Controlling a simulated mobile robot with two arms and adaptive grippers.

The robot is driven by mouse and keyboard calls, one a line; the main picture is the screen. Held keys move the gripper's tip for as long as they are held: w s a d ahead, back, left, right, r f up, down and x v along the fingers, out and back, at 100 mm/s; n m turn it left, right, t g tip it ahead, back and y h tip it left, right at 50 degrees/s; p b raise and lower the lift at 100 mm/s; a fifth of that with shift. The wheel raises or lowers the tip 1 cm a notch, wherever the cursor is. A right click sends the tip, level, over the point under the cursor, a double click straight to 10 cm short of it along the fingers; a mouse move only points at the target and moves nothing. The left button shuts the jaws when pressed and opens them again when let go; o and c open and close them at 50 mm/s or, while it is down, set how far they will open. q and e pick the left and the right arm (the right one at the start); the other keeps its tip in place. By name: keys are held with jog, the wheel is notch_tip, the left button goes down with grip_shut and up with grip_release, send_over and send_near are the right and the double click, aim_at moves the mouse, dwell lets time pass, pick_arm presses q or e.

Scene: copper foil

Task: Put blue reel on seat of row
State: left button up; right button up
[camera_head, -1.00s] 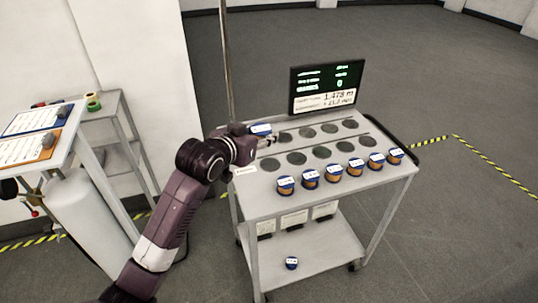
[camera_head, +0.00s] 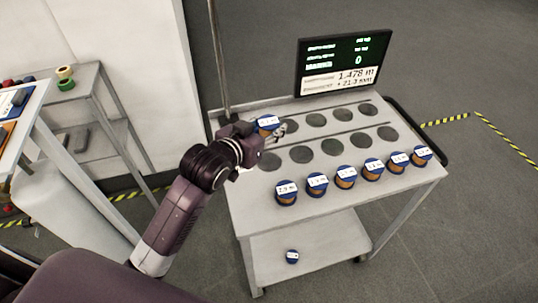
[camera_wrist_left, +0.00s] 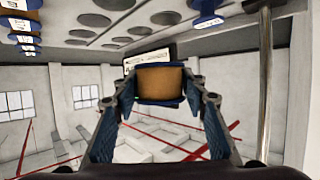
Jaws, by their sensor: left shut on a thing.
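My left gripper (camera_head: 279,130) is shut on a blue reel (camera_head: 267,124) with a white label, above the left end of the cart top. In the left wrist view the reel's copper winding and blue rims (camera_wrist_left: 160,84) show between the fingers. That view is upside down, and the reel looks clear of the surface. Round dark seats lie in two rows on the cart: a far row (camera_head: 343,114) and a near row (camera_head: 332,147). My right gripper is not in view.
Several blue-topped reels (camera_head: 345,177) line the cart's near edge. Another blue reel (camera_wrist_left: 207,12) shows in the wrist view. A screen (camera_head: 343,66) stands at the back, a metal pole (camera_head: 218,60) at back left. One reel (camera_head: 292,257) is on the lower shelf.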

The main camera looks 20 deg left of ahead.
pick_arm(q)
send_over(269, 161)
notch_tip(269, 161, down, 6)
jog(key=shift+f, duration=0.85)
notch_tip(269, 161, down, 4)
jog(key=shift+r, duration=0.2)
jog(key=shift+f, duration=0.3)
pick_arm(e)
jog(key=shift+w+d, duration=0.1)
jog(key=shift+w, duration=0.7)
pick_arm(q)
jog(key=shift+f, duration=0.1)
jog(key=o, duration=1.2)
jog(key=shift+f, duration=0.1)
jog(key=shift+c, duration=0.2)
